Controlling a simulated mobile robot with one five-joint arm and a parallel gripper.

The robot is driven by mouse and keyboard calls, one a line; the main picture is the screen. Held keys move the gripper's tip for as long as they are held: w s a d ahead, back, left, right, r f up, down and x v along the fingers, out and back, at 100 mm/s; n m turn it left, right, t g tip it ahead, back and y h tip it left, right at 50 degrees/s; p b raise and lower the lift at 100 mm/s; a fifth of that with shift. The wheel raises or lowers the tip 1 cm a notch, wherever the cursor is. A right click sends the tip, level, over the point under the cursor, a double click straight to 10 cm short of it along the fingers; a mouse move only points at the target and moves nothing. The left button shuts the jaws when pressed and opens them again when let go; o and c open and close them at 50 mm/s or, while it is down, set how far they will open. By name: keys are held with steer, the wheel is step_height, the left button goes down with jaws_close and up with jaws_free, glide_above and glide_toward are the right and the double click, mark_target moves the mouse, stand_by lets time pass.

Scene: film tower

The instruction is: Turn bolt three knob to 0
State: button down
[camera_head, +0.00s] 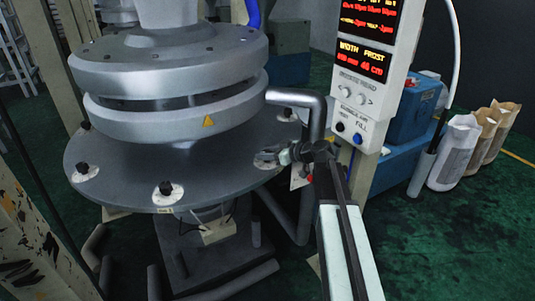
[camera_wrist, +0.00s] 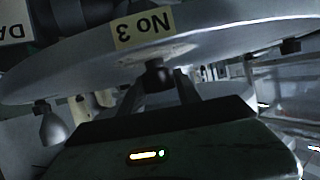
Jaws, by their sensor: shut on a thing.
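The bolt three knob is a small dark knob (camera_wrist: 157,74) under the upside-down "No 3" label (camera_wrist: 142,30) in the wrist view. It stands between the fingers of my gripper (camera_wrist: 158,88), which is shut on it. In the head view my gripper (camera_head: 288,154) reaches the right edge of the grey round plate (camera_head: 125,160), beside a pale dial (camera_head: 265,160). There the gripper hides the knob. I cannot read the dial's setting in either view.
Other dark knobs on pale dials sit around the plate, one at the front (camera_head: 166,188) and one at the left (camera_head: 83,169). A bent grey pipe (camera_head: 312,108) comes down close to my gripper. A control panel (camera_head: 362,85) stands behind it.

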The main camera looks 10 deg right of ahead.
steer(key=m+t+h, duration=0.2)
steer(key=m+h, duration=0.1)
steer(key=shift+s+t, duration=0.15)
steer(key=shift+t, duration=0.15)
steer(key=shift+r+m+t+h, duration=0.1)
steer(key=shift+m+t+h, duration=0.6)
steer(key=shift+m+h, duration=1.35)
steer(key=shift+w+d+m+h, duration=0.1)
steer(key=shift+w+m+h, duration=0.15)
steer(key=shift+h, duration=0.1)
steer(key=c, duration=0.9)
jaws_free()
steer(key=shift+o, duration=0.2)
steer(key=shift+s, duration=0.1)
